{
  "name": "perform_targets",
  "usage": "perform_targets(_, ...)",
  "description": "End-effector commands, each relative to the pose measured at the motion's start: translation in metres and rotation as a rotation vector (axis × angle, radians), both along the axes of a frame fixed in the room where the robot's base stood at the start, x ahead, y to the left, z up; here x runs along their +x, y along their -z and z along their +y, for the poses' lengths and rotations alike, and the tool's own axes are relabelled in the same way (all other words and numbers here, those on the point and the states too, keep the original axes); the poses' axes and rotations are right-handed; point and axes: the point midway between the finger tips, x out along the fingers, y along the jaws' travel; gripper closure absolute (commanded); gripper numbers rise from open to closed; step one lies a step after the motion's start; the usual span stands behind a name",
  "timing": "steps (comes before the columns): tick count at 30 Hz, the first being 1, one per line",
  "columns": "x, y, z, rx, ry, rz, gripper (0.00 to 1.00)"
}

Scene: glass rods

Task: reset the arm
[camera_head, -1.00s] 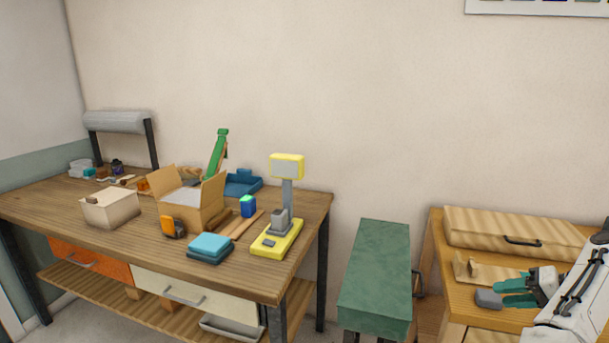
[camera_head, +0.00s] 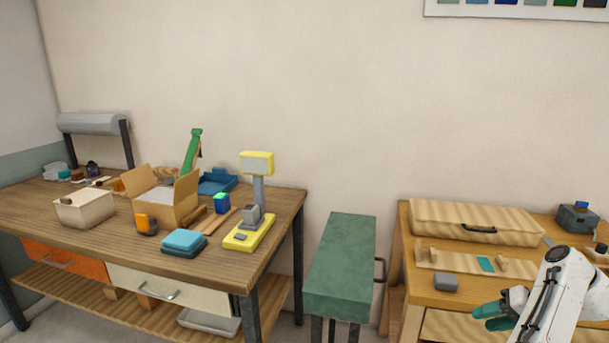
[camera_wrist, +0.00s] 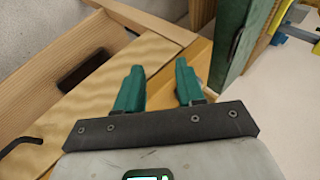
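My gripper (camera_head: 490,317) is at the lower right of the head view, in front of the right-hand wooden table's front edge. Its two teal fingers also show in the wrist view (camera_wrist: 158,78). They stand apart with nothing between them, so the gripper is open and empty. My white arm covers part of the table's right side. A small grey block (camera_head: 445,282) sits on the table, apart from the fingers.
The right-hand table (camera_head: 412,292) bears a long wooden case (camera_head: 450,222), a wooden rack (camera_head: 450,261) with a teal piece (camera_head: 486,264), and a dark box (camera_head: 577,220). A green stand (camera_head: 340,262) is to its left. A cluttered workbench (camera_head: 60,228) is further left.

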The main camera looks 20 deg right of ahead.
Motion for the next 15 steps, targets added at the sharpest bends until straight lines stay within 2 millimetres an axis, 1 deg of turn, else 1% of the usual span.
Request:
perform_targets(1,-0.007,0.010,0.005,-0.018,-0.005,0.028,0.62)
perform_targets(5,-0.024,0.032,0.017,-0.076,-0.019,0.101,0.62)
perform_targets(8,-0.042,0.053,0.033,-0.140,-0.045,0.171,0.62)
perform_targets(12,-0.073,0.083,0.065,-0.249,-0.106,0.273,0.62)
perform_targets(15,-0.094,0.099,0.091,-0.325,-0.163,0.331,0.62)
